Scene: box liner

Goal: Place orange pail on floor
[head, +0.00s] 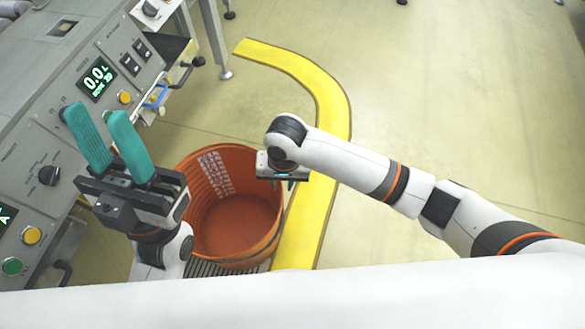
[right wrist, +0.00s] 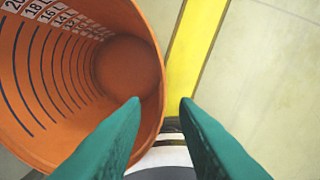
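The orange pail (head: 235,228) is open at the top, with white volume marks on its inner wall, and stands beside the machine panel. It also shows in the right wrist view (right wrist: 60,110). My right gripper (head: 288,182) is at the pail's right rim in the head view. In the right wrist view its teal fingers (right wrist: 160,103) are apart, with the rim between them, one over the inside and one outside. My left gripper (head: 92,112) is open and empty, fingers up, left of the pail. The pail's base is mostly hidden, and I cannot tell what it rests on.
A grey machine panel (head: 62,140) with displays and knobs runs along the left. A dark slatted grate (head: 222,269) shows below the pail. A yellow floor strip (head: 318,205) curves right of the pail. The beige floor (head: 450,90) beyond is clear.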

